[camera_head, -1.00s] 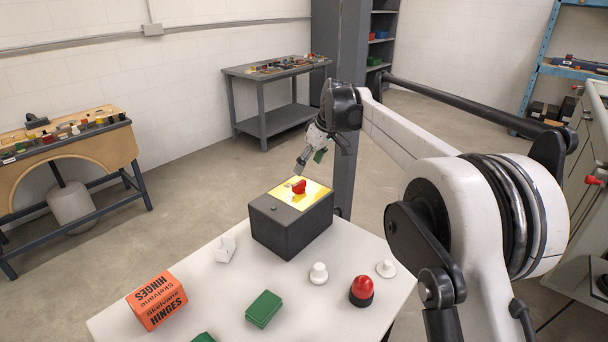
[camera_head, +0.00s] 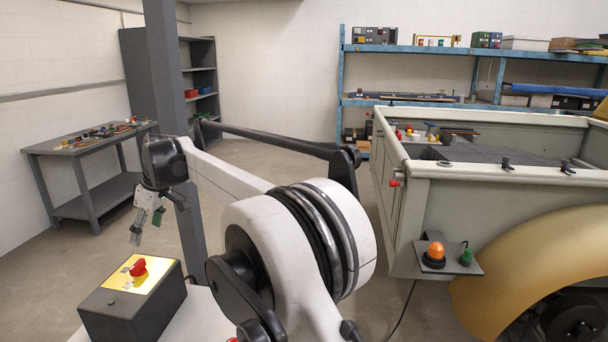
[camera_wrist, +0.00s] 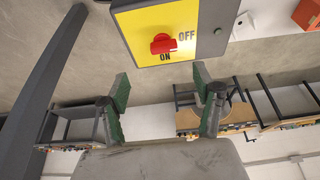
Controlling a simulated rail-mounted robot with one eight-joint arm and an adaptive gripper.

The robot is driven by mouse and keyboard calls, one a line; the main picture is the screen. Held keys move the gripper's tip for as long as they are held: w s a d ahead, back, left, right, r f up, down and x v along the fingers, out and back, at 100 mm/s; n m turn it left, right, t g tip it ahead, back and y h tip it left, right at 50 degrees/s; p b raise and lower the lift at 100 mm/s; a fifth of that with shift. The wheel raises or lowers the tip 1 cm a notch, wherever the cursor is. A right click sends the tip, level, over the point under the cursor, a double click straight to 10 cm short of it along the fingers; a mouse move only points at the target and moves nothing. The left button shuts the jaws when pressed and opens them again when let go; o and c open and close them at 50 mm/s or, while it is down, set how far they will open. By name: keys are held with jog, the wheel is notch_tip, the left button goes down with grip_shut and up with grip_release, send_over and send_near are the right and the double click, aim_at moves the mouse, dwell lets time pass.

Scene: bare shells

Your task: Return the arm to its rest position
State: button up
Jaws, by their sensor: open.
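My gripper (camera_head: 147,227) hangs at the end of my white and black arm, at the left of the head view. It is empty and above the level of a dark box (camera_head: 133,312) with a yellow top and a red knob (camera_head: 138,267). In the wrist view my gripper's green-padded fingers (camera_wrist: 162,90) stand wide apart. Beyond them the yellow plate (camera_wrist: 178,22) shows the red knob between the words OFF and ON. The fingers are apart from the knob. My upper arm hides part of the white table.
A grey workbench (camera_head: 92,141) with small items stands at the left, by a dark pillar (camera_head: 170,110). A vehicle bed (camera_head: 470,190) with an orange beacon (camera_head: 434,254) stands at the right. Blue shelving (camera_head: 420,103) lines the back wall. Bare floor lies between.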

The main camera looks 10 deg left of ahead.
jog(key=w+d+r+m+t, duration=0.15)
jog(key=d+r, duration=0.35)
jog(key=d, duration=0.5)
jog(key=w+d+r+m+t, duration=0.1)
jog(key=d+r+m, duration=0.25)
jog(key=d, duration=0.65)
jog(key=s+d+r+m+t+h, duration=0.1)
jog(key=s+d+r+m, duration=0.15)
jog(key=d, duration=0.75)
jog(key=s+d+r+m+t, duration=0.1)
jog(key=s+d+r, duration=0.15)
jog(key=d, duration=0.75)
jog(key=s+d+f+m+h, duration=0.1)
jog(key=s+d+f+m, duration=0.1)
jog(key=s+d, duration=0.5)
jog(key=s+d+f+m+h, duration=0.1)
jog(key=s+d+m, duration=0.1)
jog(key=s+d, duration=0.5)
jog(key=s+d+f+m+t+h, duration=0.1)
jog(key=s+d+f+m, duration=0.4)
jog(key=s+d+f, duration=0.5)
jog(key=s+d+t, duration=0.1)
jog(key=s+d, duration=0.1)
jog(key=d, duration=0.2)
jog(key=shift+d+f+h, duration=0.15)
jog(key=shift+f+h, duration=0.15)
jog(key=shift+f, duration=0.1)
